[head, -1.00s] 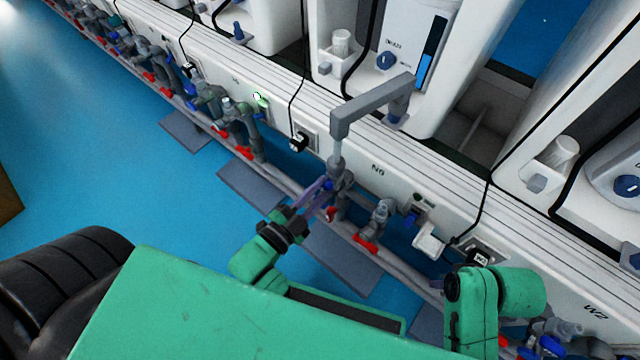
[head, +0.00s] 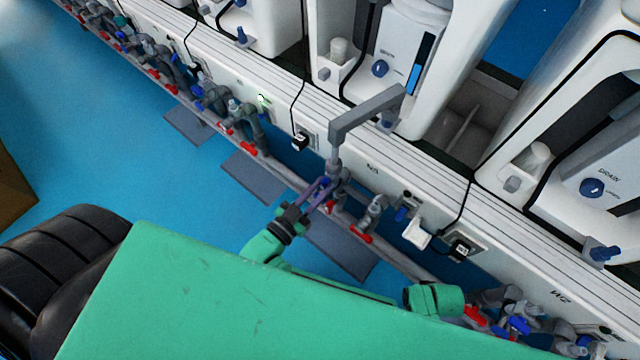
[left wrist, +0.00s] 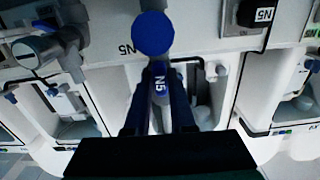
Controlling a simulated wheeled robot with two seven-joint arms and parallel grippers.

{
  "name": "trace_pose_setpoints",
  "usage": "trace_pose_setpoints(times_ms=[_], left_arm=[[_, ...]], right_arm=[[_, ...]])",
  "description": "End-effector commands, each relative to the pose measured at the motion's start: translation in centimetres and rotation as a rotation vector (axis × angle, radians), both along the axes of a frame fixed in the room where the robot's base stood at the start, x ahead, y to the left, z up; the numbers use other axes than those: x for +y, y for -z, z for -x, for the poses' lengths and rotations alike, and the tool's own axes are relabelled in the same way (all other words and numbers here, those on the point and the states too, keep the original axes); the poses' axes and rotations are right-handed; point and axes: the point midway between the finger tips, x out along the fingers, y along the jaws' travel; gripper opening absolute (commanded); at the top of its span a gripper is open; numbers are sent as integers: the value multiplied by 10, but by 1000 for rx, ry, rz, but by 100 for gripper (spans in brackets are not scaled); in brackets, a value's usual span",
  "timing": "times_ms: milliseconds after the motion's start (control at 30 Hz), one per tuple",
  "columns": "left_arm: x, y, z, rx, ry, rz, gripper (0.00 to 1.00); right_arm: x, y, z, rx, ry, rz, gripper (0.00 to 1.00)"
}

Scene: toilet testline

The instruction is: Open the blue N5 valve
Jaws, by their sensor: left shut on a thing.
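The blue N5 valve (head: 324,182) sits on the grey pipework below the N5 panel, under a grey upright pipe with a bent arm. In the left wrist view its round blue end (left wrist: 153,33) shows just beyond my fingertips, with an N5 label on the part between the fingers. My left gripper (head: 318,190) reaches up to the valve from the lower left and is shut on it. The fingers also show in the left wrist view (left wrist: 160,82). They hide part of the valve, so how far it is turned cannot be told. My right gripper is not in view.
A red-handled valve (head: 361,237) and a grey pipe elbow stand just right of the blue valve. A black plug (head: 300,142) with a cable is on the wall panel to the left. Grey floor mats (head: 255,178) lie below the pipes; the blue floor (head: 130,180) at left is clear.

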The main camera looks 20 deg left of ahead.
Motion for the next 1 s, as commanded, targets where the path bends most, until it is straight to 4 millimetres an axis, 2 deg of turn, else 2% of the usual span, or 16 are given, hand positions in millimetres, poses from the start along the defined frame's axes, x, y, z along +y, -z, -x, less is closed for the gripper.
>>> trace_pose_setpoints(times_ms=[600,633,667,700,1000], left_arm=[[0,0,0,16,0,42,0],[0,0,0,16,0,42,34],[0,0,0,16,0,42,45],[0,0,0,16,0,42,52],[0,0,0,16,0,40,52]], right_arm=[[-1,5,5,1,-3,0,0],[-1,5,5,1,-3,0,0],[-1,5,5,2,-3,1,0],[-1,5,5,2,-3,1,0],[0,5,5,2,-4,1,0]])
